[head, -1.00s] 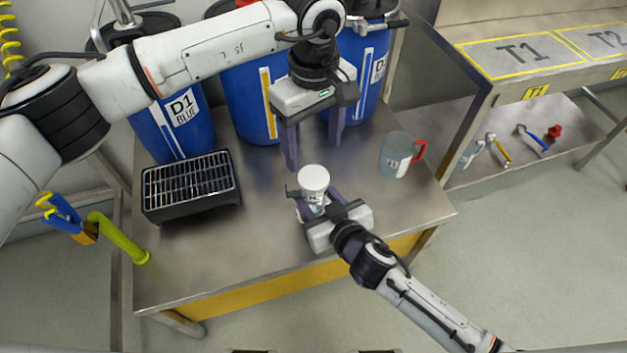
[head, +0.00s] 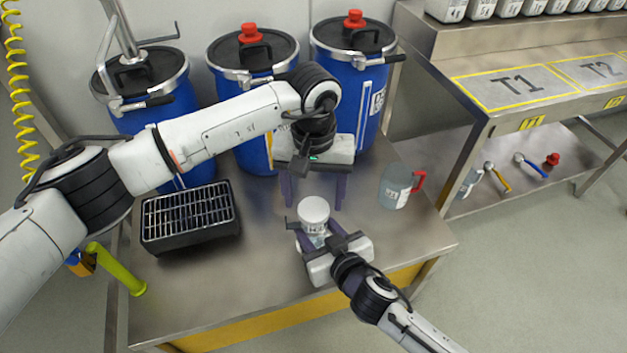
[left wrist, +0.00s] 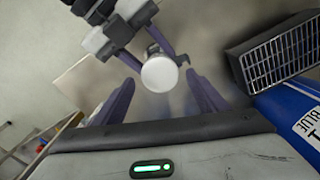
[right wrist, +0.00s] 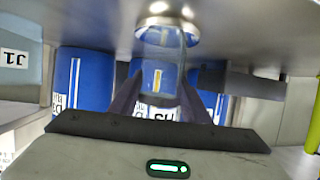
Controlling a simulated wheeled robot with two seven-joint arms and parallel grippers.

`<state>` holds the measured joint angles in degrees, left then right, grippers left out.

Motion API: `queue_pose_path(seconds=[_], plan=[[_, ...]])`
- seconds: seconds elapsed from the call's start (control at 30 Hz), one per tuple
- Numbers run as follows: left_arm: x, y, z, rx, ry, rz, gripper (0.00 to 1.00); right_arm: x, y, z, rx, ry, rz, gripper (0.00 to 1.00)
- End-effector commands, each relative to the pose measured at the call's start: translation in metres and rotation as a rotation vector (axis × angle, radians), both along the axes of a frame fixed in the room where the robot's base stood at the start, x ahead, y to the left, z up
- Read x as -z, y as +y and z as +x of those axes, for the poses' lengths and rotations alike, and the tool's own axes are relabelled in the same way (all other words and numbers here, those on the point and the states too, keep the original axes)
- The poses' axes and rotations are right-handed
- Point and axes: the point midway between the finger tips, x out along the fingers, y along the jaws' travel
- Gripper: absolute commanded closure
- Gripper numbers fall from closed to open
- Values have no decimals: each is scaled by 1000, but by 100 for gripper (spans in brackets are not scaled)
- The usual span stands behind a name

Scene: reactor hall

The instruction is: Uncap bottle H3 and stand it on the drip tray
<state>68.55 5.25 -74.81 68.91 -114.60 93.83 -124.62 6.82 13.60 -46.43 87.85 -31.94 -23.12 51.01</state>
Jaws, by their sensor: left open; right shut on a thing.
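A clear bottle with a white cap (head: 314,210) is upright on or just above the steel table; I cannot tell which. My right gripper (head: 318,240) is shut on its body, which shows in the right wrist view (right wrist: 165,60). Its label there is upside down and only partly readable. My left gripper (head: 315,198) is open and points down, just behind the cap in the head view. In the left wrist view the cap (left wrist: 160,74) shows between the left fingertips, with a gap on each side. The black drip tray (head: 188,250) with its wire grid is empty, left of the bottle.
Blue drums (head: 365,60) stand along the back of the table. A clear jug with a red handle (head: 397,187) stands right of the bottle. A bench (head: 480,65) with marked T1 and T2 areas is at right. The table between tray and bottle is clear.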

Motion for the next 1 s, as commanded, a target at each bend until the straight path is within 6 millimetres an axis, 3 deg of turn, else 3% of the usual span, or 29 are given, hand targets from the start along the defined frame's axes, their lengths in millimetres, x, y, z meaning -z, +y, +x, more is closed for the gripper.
queue_pose_path(seconds=[0.2,0.5,0.57,0.77,1.0], plan=[[21,0,0,-1,0,0,34,1,0,0,1,0,-2,100],[24,0,0,-1,-1,-1,34,1,0,0,1,1,-1,100],[24,0,0,-1,-1,-1,40,1,0,0,1,1,-1,100],[24,0,0,-1,-1,0,74,1,0,0,1,1,-1,100],[23,0,0,-14,-1,0,77,1,0,0,1,1,-1,100]])
